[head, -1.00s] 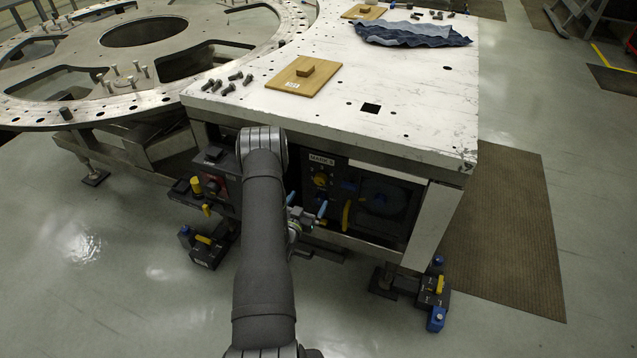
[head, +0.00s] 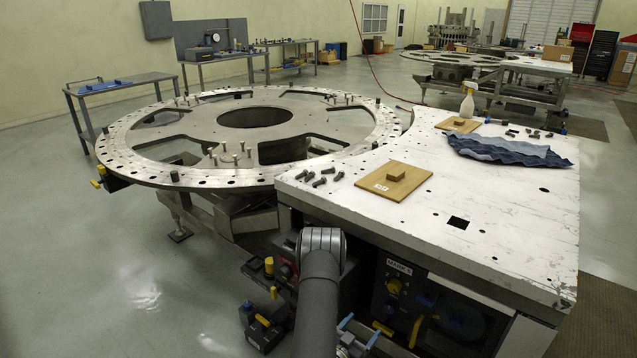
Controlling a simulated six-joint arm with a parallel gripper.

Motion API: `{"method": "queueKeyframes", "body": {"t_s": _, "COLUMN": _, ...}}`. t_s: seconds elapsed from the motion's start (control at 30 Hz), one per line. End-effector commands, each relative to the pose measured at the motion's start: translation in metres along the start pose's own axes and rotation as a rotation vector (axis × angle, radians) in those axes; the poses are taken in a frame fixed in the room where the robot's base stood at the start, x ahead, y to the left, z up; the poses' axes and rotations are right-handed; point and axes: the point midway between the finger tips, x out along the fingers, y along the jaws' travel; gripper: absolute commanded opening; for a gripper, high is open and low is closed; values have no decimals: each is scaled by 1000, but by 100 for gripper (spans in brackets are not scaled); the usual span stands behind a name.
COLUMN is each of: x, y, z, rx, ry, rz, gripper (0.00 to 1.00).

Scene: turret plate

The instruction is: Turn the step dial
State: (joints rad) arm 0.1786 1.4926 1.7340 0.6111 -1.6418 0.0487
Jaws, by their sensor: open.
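The step dial appears to be the round yellow knob (head: 394,287) on the dark control panel (head: 400,272) under the front of the white table, below a label that seems to read "MARK 2". Its pointer position is too small to read. My gripper (head: 360,330) is at the lower edge of the head view, below and left of the knob. Its two blue-tipped fingers are spread apart with nothing visible between them. It looks apart from the knob, though the gap in depth is hard to judge. My arm hides part of the panel's left side.
A yellow handle (head: 416,331) sits low on the panel, right of my gripper. A box with a yellow-topped control (head: 269,266) is left of my arm. The white tabletop (head: 520,215) overhangs the panel. The large ring plate (head: 130,170) stands behind left.

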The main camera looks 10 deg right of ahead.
Motion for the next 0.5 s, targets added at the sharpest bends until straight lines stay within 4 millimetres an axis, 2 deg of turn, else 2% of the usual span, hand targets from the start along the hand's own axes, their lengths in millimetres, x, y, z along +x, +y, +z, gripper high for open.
{"method": "queueKeyframes", "body": {"t_s": 0.03, "x": 0, "y": 0, "z": 0, "rx": 0, "ry": 0, "rz": 0, "gripper": 69}}
{"method": "queueKeyframes", "body": {"t_s": 0.07, "x": 0, "y": 0, "z": 0, "rx": 0, "ry": 0, "rz": 0, "gripper": 63}}
{"method": "queueKeyframes", "body": {"t_s": 0.23, "x": 2, "y": 0, "z": 0, "rx": 88, "ry": 0, "rz": 2, "gripper": 63}}
{"method": "queueKeyframes", "body": {"t_s": 0.5, "x": 14, "y": -1, "z": 0, "rx": 581, "ry": 3, "rz": 10, "gripper": 63}}
